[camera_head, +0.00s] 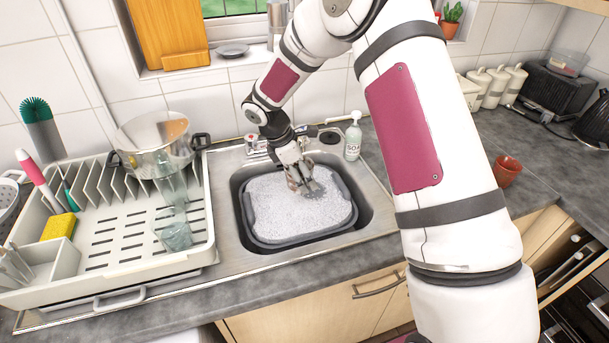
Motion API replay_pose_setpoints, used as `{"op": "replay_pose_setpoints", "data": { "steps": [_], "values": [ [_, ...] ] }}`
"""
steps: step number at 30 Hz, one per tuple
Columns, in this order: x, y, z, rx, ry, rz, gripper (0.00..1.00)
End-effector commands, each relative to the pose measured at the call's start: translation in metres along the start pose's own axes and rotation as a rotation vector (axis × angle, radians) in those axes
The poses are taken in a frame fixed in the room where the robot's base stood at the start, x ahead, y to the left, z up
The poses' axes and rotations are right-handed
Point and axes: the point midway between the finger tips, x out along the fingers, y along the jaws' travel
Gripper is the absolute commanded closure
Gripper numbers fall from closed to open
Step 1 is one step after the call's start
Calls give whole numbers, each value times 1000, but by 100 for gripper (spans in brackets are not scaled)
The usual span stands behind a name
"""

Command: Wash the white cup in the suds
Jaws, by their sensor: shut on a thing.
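A grey basin (247,214) sits in the steel sink and is full of white suds (297,215). My gripper (307,187) reaches down from above into the back right part of the basin. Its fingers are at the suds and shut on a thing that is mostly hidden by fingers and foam. A small greyish patch shows at the fingertips, too small to name. I cannot make out the white cup anywhere for certain; white foam and my arm may hide it.
A soap bottle (353,136) stands behind the sink's right corner, near the tap. A white dish rack (110,250) with a steel pot (155,145) and a glass (176,236) is on the left. A reddish cup (507,171) stands on the right counter.

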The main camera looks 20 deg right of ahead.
Motion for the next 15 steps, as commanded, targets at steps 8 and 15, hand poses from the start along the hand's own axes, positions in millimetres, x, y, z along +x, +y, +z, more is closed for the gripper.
{"op": "replay_pose_setpoints", "data": {
  "steps": [8, 15],
  "values": [
    [14, 0, -6, -5, 0, 1, 72],
    [38, 0, -16, -4, 0, 0, 72]
  ]
}}
